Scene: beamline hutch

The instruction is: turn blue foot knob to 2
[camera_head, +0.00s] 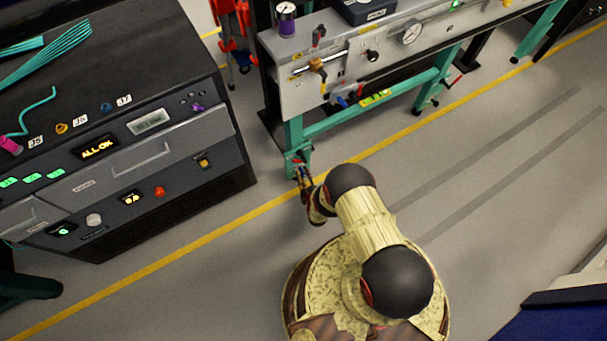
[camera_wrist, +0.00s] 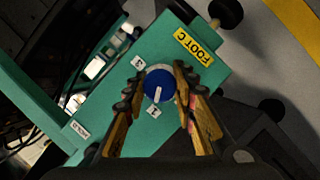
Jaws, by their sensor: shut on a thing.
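The blue foot knob (camera_wrist: 158,82) sits on a teal foot plate (camera_wrist: 110,125) in the wrist view. Its white pointer line points down toward the lower small white tag (camera_wrist: 154,112), which seems to read 1. Another white tag (camera_wrist: 138,62), apparently a 2, is at the knob's upper left. A yellow FOOT C label (camera_wrist: 195,46) is on the plate. My gripper (camera_wrist: 157,80) is shut on the blue knob, one finger on each side. In the head view my gripper (camera_head: 301,174) is at the teal foot of the bench's near leg; the knob is hidden there.
The grey bench (camera_head: 340,75) on teal legs carries gauges, valves and a purple-based dial. A dark control cabinet (camera_head: 140,160) stands at left, close to the arm. A yellow floor line (camera_head: 170,258) passes under the arm.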

